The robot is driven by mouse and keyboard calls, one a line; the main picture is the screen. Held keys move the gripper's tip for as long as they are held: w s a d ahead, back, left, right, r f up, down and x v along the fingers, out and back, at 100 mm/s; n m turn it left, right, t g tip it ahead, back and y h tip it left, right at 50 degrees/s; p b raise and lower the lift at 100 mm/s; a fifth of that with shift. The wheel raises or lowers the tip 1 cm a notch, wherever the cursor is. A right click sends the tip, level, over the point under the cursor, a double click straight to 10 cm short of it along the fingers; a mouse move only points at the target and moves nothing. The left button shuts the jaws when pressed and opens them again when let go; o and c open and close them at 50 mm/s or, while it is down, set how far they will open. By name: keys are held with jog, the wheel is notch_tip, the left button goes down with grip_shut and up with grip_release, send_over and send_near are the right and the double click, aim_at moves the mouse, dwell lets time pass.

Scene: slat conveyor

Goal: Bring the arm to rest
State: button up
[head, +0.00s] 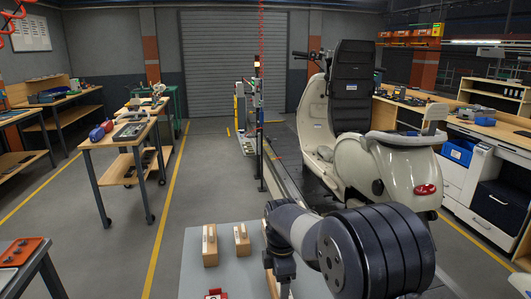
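My arm (300,231) reaches into the bottom of the head view, right of centre. Its large dark joint (385,252) is close to the camera, and a grey link runs left from it to a dark part that points down in front of a light grey surface (195,275). The fingers of my gripper do not show, so I cannot see whether it holds anything.
Two small wooden blocks (209,246) stand on the light grey surface, left of my arm. A red object (216,294) is cut off at the bottom edge. A cream scooter (385,165) stands behind my arm. A workbench (125,150) stands left, across clear floor.

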dwell(0.3)
jog(key=shift+f, duration=0.3)
notch_tip(320, 180, up, 10)
jog(key=b, duration=0.1)
notch_tip(320, 180, down, 11)
jog(key=shift+r+p, duration=0.15)
jog(key=shift+p, duration=0.2)
notch_tip(320, 180, up, 22)
jog(key=p, duration=1)
jog(key=shift+a+f+p, duration=0.25)
jog(key=shift+p, duration=0.05)
jog(key=shift+s+r, duration=0.1)
